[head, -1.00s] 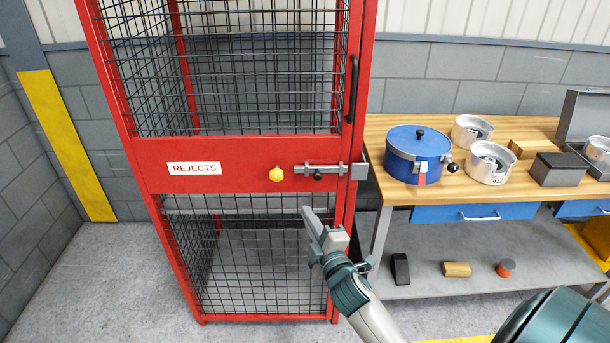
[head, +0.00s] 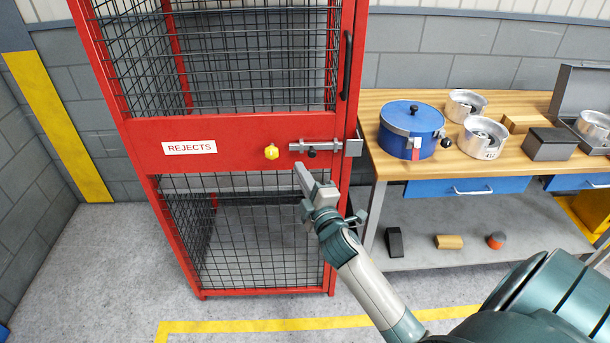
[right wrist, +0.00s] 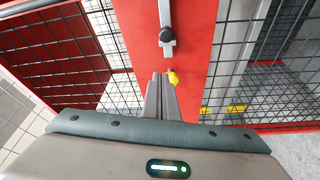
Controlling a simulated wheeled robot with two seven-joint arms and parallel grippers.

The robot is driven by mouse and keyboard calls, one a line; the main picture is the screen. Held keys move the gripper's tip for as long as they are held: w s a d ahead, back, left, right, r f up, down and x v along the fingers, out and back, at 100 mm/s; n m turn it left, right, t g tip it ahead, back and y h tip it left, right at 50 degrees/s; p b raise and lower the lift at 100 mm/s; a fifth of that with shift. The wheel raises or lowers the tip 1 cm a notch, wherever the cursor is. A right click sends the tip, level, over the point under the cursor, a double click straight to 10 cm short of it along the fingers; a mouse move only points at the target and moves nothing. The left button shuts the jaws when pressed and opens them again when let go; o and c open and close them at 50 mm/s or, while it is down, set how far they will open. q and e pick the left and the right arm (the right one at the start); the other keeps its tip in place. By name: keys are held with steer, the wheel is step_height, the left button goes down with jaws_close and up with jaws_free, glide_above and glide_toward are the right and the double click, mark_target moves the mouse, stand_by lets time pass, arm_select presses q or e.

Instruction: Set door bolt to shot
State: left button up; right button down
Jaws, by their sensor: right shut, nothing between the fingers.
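The door bolt (head: 326,146) is a grey bar lying level on the red middle panel of the cage door, with a black knob (head: 312,154) hanging down. A grey plate (head: 353,147) sits at its right end, at the door edge; whether the bar enters it is unclear. In the right wrist view the black knob (right wrist: 167,35) shows beyond my fingertips. My right gripper (head: 299,170) is shut and empty, just below the bolt and apart from the knob in the picture. Its fingers also show in the right wrist view (right wrist: 161,80). My left gripper is out of view.
A yellow knob (head: 271,152) sits left of the bolt, close to my fingertips in the picture. A black door handle (head: 346,65) is above. Right stands a wooden bench (head: 380,105) with a blue pot (head: 410,130) and metal parts. The floor before the cage is clear.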

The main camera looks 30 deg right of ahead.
mark_target(316, 150)
steer(key=w+d+p, duration=0.3)
steer(key=w+d, duration=0.1)
steer(key=shift+w+d+f, duration=0.25)
steer(key=shift+w+d, duration=0.05)
steer(key=shift+d, duration=0.05)
steer(key=shift+d, duration=0.1)
stand_by(0.4)
steer(key=s+d, duration=0.1)
steer(key=d, duration=0.1)
steer(key=s+d, duration=0.1)
steer(key=shift+s+d+p, duration=0.2)
steer(key=shift+d+p, duration=0.15)
steer(key=shift+p, duration=0.05)
steer(key=shift+r, duration=0.1)
